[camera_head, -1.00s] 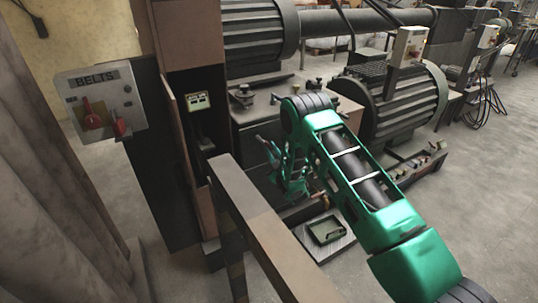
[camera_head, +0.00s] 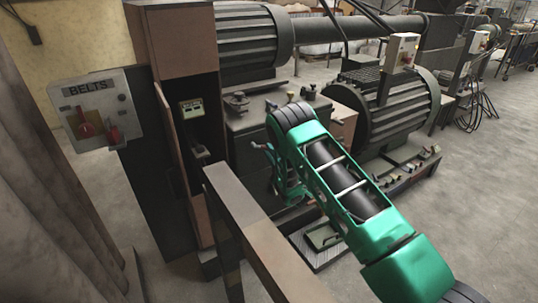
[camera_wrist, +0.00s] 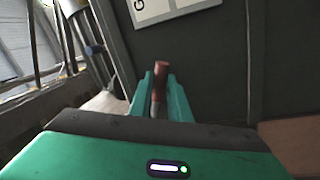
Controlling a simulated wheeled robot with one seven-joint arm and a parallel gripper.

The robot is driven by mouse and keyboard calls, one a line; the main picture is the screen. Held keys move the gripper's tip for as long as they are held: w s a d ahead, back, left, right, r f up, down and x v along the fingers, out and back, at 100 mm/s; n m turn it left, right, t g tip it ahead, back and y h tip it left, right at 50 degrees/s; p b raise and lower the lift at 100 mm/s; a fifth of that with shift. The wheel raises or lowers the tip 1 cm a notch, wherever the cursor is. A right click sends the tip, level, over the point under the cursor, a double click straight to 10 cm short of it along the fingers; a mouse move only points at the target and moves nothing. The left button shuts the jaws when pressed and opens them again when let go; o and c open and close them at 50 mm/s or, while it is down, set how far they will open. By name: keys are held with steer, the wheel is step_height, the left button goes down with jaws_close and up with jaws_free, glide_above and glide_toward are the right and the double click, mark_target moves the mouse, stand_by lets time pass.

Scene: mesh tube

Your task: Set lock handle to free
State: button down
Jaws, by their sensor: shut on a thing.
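In the wrist view, a short handle (camera_wrist: 160,68) with a reddish-brown end stands upright between the two green fingers of my gripper (camera_wrist: 160,84). The fingers are closed on it from both sides, and its lower part is partly hidden by them. A dark panel (camera_wrist: 205,65) lies right behind it, with a white label (camera_wrist: 170,8) above, cut off by the top edge. In the head view, my green arm reaches to the machine, and my gripper (camera_head: 268,152) is mostly hidden behind the arm. The handle cannot be made out there.
A grey BELTS box (camera_head: 100,108) with red switches is at the left. A brown metal rail (camera_head: 255,225) runs through the foreground, left of my arm. A large ribbed motor (camera_head: 390,110) stands behind my arm. Open floor (camera_head: 480,200) lies to the right.

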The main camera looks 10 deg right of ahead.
steer(key=shift+f, duration=0.1)
steer(key=c, duration=1.6)
jaws_free()
steer(key=shift+c, duration=0.2)
steer(key=shift+s, duration=0.1)
steer(key=v, duration=1)
steer(key=shift+s, duration=0.3)
